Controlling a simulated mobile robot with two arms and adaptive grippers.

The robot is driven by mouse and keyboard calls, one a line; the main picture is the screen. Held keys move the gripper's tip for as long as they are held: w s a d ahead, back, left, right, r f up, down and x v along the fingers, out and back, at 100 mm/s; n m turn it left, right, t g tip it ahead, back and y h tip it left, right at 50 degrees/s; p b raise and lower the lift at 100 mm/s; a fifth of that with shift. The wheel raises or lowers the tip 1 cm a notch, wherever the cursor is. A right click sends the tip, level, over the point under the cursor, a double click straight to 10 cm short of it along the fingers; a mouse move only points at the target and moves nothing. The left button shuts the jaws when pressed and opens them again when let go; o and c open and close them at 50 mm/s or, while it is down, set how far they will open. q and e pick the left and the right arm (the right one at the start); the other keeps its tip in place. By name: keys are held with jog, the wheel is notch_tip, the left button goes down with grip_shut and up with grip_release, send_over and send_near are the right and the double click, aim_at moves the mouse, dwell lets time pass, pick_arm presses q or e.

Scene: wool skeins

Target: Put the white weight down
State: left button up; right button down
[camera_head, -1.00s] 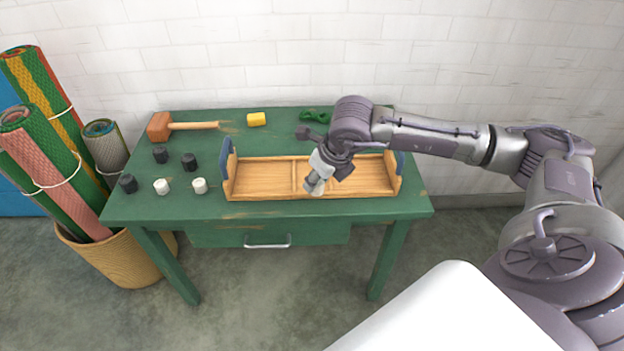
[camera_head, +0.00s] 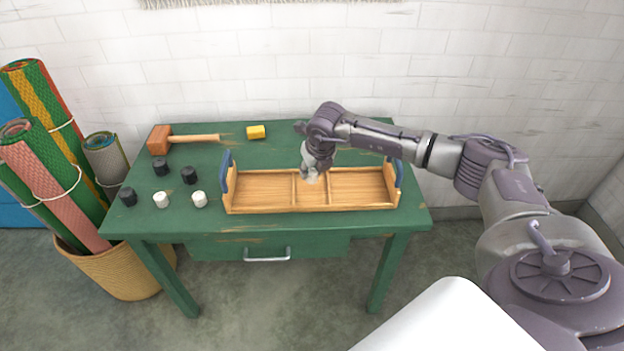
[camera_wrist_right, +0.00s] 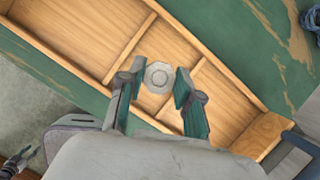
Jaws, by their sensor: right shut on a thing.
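My right gripper (camera_head: 311,178) is over the narrow middle compartment of the wooden tray (camera_head: 260,208), pointing down. In the right wrist view, its two fingers (camera_wrist_right: 157,88) are on either side of a white weight (camera_wrist_right: 158,76), seen from above as a pale faceted disc. The gripper is shut on it. Tray floor and dividers show beneath; whether the weight touches the floor I cannot tell. Two other white weights, a left one (camera_head: 161,200) and a right one (camera_head: 199,199), stand on the green table to the tray's left.
Black weights (camera_head: 189,175) stand left of the tray on the table (camera_head: 330,222). A mallet (camera_head: 185,138) and yellow block (camera_head: 256,132) lie at the back. The tray has blue-topped end walls (camera_head: 227,172) and empty side compartments. Rolled mats stand in a basket (camera_head: 115,272).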

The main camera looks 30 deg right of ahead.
aim_at(312, 180)
notch_tip(312, 180, down, 4)
jog(key=shift+r, duration=0.1)
jog(key=shift+f, duration=0.2)
jog(key=c, duration=0.8)
grip_release()
jog(key=shift+r, duration=0.15)
jog(key=v, duration=1.2)
